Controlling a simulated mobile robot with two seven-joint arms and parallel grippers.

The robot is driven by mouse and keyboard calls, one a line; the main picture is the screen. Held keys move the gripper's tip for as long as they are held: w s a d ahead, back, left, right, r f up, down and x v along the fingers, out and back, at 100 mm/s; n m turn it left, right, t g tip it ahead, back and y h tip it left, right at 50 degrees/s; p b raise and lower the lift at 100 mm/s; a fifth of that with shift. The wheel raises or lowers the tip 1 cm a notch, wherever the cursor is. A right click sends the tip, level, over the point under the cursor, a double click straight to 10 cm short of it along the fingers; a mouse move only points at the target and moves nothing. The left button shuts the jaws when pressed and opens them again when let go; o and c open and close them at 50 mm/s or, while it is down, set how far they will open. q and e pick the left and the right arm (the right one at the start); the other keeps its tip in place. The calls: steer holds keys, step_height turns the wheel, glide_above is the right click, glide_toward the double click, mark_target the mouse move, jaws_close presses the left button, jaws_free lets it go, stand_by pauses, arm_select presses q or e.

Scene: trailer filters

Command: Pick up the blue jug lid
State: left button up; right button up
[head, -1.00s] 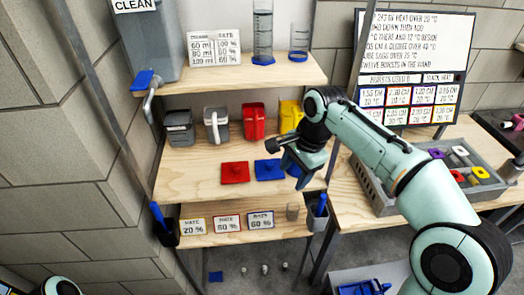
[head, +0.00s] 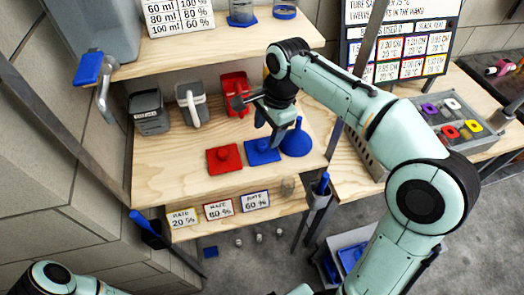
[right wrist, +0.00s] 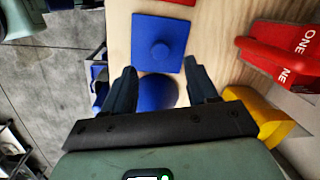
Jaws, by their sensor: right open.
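The blue jug lid (head: 263,152) is a flat square with a round knob, lying on the middle wooden shelf between a red lid (head: 224,158) and a blue funnel (head: 297,142). It also shows in the right wrist view (right wrist: 160,43), ahead of the fingertips. My right gripper (head: 258,118) is open and empty, above the shelf, apart from the lid. In the right wrist view its fingers (right wrist: 160,68) stand on either side of the blue funnel, which is partly hidden by the gripper body. Only part of my left arm shows, at lower left; its gripper is out of view.
A dark grey jug (head: 150,112), a light grey jug (head: 191,105) and a red jug (head: 236,95) stand behind the lids. A yellow jug (right wrist: 258,122) is close to my right gripper. The upper shelf (head: 205,45) overhangs the back. The shelf's front left is bare.

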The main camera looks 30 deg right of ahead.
mark_target(262, 144)
steer(key=shift+w+a+f+b, duration=0.1)
steer(key=shift+a+f, duration=0.05)
steer(key=shift+f, duration=0.75)
steer(key=shift+w+a+f+b, duration=0.15)
steer(key=shift+f, duration=0.7)
steer(key=shift+w+a+f+b, duration=0.1)
steer(key=shift+a+f, duration=0.05)
steer(key=shift+f, duration=0.75)
jaws_close()
